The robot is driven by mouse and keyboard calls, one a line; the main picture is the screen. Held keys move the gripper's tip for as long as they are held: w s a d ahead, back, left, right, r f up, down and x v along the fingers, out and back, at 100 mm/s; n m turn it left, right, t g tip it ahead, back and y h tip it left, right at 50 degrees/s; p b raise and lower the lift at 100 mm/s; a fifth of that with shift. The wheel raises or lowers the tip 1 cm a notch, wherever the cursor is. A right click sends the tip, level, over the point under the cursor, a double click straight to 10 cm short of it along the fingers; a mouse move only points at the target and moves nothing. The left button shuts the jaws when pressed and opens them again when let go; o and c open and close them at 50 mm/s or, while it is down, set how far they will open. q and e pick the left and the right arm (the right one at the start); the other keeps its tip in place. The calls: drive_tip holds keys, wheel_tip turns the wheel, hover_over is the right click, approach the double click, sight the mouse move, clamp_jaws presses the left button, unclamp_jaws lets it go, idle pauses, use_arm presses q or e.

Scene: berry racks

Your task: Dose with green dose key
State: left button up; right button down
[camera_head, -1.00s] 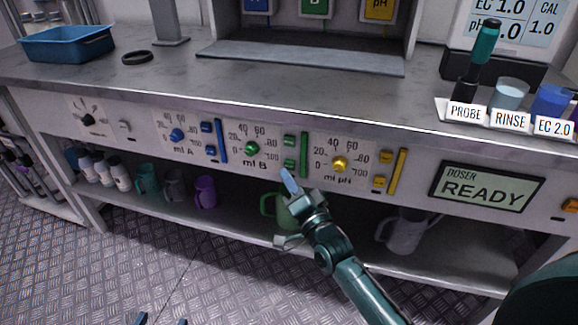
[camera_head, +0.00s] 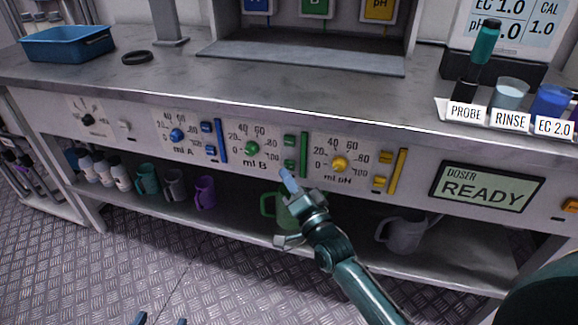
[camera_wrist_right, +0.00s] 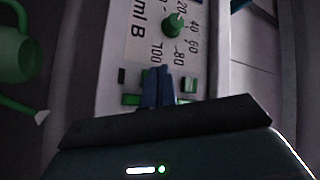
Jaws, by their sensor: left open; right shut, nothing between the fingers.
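The ml B panel on the bench front has a green knob (camera_head: 251,149) and, to its right, an upper green key (camera_head: 289,140) and a lower green key (camera_head: 289,166). A green bar (camera_head: 304,155) stands beside them. My right gripper (camera_head: 287,178) is shut and empty, its tips just below the lower green key. In the right wrist view the shut fingers (camera_wrist_right: 158,87) point at the panel between green parts, one on the left (camera_wrist_right: 131,100) and one on the right (camera_wrist_right: 190,85); contact cannot be told. My left gripper (camera_head: 160,321) is open at the bottom edge, mostly out of frame.
Blue keys (camera_head: 208,139) lie left and yellow keys (camera_head: 382,170) right of the green ones. The doser display (camera_head: 487,187) reads READY. Below, a green jug (camera_head: 268,204) and several cups stand on the shelf. Labelled cups stand on the bench at right.

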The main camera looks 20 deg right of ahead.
drive_tip(key=shift+w, duration=0.1)
drive_tip(key=shift+w+d, duration=0.2)
drive_tip(key=shift+w, duration=0.05)
drive_tip(key=shift+w+d, duration=0.3)
drive_tip(key=shift+w, duration=0.1)
idle(0.8)
idle(0.4)
drive_tip(key=shift+s+a+p, duration=0.4)
drive_tip(key=shift+s+a, duration=0.1)
drive_tip(key=shift+s, duration=0.25)
